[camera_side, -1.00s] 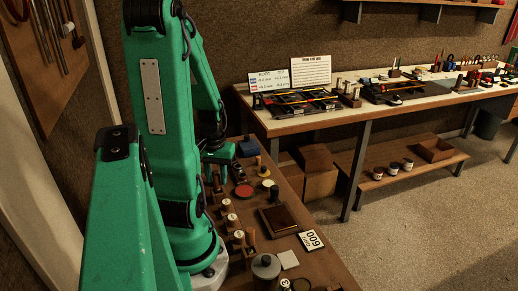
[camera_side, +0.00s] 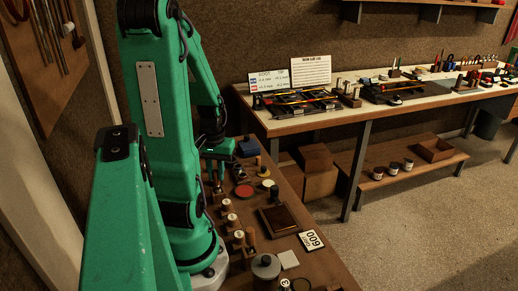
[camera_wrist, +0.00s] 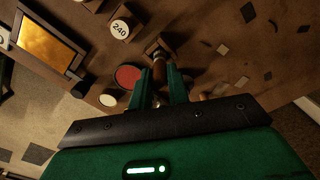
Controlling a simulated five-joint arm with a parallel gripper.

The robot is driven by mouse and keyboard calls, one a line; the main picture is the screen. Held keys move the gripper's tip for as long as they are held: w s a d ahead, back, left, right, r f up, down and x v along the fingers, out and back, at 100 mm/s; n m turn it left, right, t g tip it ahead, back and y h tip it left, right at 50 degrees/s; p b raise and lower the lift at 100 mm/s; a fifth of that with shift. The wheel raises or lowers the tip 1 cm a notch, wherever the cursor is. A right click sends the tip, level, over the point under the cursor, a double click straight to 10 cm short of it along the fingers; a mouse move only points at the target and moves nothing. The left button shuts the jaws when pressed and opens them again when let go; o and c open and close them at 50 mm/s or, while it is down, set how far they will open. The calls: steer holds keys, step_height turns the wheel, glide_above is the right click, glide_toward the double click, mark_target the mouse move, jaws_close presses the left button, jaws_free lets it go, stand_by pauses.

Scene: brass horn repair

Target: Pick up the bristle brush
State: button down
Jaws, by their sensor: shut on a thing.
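In the wrist view my gripper (camera_wrist: 163,80) has its two green fingers on either side of a small brown-handled thing (camera_wrist: 159,64), which I take to be the bristle brush. The gripper is shut on it. Its lower part is hidden between the fingers, and its bristles cannot be made out. In the side view my gripper (camera_side: 220,160) is beyond the arm, low over the far part of the bench. The brush cannot be told apart clearly there.
Several white-topped pegs (camera_side: 231,219) stand close to my base. A block marked 240 (camera_wrist: 121,29) is near the gripper in the wrist view.

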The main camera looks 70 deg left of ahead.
steer(key=shift+r, duration=3.3)
